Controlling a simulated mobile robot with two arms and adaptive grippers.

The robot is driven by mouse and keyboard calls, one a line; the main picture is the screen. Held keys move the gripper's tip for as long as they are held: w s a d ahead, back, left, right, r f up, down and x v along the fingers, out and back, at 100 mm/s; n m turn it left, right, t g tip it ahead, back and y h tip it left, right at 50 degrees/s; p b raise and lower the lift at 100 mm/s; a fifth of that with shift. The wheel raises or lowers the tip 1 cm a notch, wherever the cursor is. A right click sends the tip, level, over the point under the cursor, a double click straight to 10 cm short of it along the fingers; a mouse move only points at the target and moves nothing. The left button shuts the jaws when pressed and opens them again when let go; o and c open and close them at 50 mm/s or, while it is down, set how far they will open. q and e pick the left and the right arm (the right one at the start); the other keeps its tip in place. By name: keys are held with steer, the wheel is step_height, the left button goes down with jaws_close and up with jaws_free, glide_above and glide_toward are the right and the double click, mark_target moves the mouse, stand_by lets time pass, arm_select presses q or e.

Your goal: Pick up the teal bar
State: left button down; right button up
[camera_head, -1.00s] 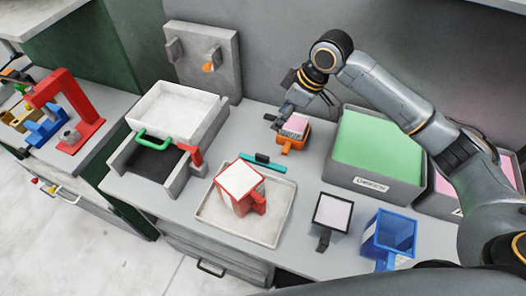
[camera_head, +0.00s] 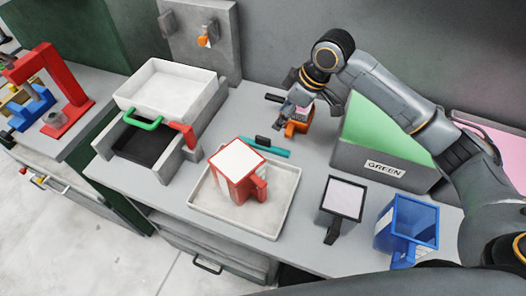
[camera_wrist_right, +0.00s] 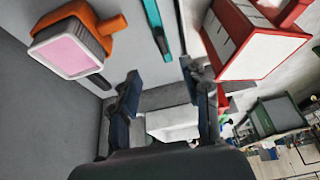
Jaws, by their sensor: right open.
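The teal bar (camera_head: 277,151) lies on the grey bench, with a black grip in its middle, just behind the tray with the red container. It also shows at the top of the right wrist view (camera_wrist_right: 157,28), running lengthwise, its far end cut off by the frame. My left gripper is not in view.
An orange container (camera_head: 297,125) with pink contents stands close to my right gripper. A red container (camera_head: 236,180) stands on a pale tray (camera_head: 270,229) in front of the bar.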

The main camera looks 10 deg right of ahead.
mark_target(264, 138)
steer(key=p+x, duration=0.1)
steer(key=x, duration=0.8)
steer(key=shift+a+f+p, duration=0.2)
steer(key=shift+f+p, duration=0.05)
steer(key=shift+p, duration=0.15)
steer(key=p+x, duration=0.1)
steer(key=x, duration=0.2)
steer(key=shift+a+f, duration=0.2)
steer(key=shift+a, duration=0.05)
steer(key=shift+w+a+f, duration=0.1)
steer(key=shift+w+f, duration=0.05)
steer(key=shift+f, duration=0.35)
jaws_close()
